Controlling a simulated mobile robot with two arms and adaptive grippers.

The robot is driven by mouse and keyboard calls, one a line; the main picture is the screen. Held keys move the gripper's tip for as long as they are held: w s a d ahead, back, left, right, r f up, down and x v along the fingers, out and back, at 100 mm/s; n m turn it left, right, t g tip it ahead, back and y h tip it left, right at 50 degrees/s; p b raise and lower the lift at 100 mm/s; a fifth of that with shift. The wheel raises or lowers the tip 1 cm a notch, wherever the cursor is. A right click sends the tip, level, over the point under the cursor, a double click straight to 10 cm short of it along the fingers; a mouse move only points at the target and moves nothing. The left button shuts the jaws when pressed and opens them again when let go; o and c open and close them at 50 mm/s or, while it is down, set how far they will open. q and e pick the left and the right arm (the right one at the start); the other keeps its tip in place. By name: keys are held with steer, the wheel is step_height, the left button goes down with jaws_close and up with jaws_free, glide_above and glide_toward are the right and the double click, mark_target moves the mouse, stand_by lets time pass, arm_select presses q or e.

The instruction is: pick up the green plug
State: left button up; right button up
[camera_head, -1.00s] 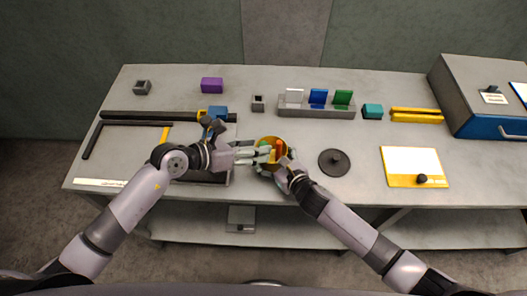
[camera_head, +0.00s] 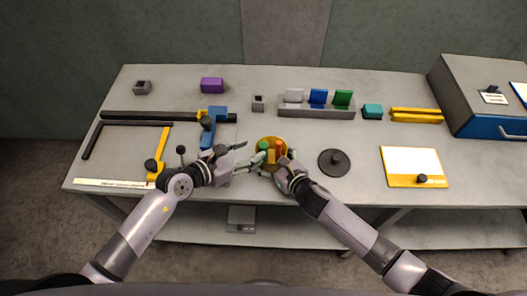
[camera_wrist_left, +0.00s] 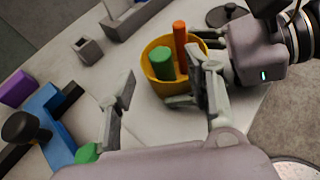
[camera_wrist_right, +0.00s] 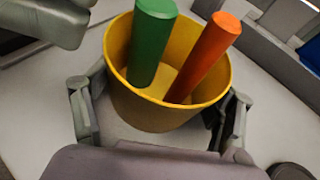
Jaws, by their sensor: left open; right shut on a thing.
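The green plug (camera_head: 264,147) stands upright in a yellow cup (camera_wrist_right: 157,112), beside an orange cylinder (camera_head: 278,150). It also shows in the left wrist view (camera_wrist_left: 161,63) and the right wrist view (camera_wrist_right: 151,45). My right gripper (camera_head: 277,166) is shut on the cup, one finger on either side. My left gripper (camera_head: 242,156) is open and empty, just left of the cup. Its right finger is close to the cup in the left wrist view; I cannot tell whether they touch. Another green piece (camera_wrist_left: 87,153) is partly hidden behind its left finger.
A blue and black tool (camera_head: 212,125) and a yellow bar (camera_head: 160,150) lie at left. A grey rack (camera_head: 316,110) with white, blue and green pieces stands behind the cup. A black knobbed disc (camera_head: 334,161) and a white-topped yellow tray (camera_head: 412,165) are at right.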

mark_target(260, 147)
arm_select(q)
steer(key=x, duration=0.5)
steer(key=shift+c, duration=0.5)
jaws_close()
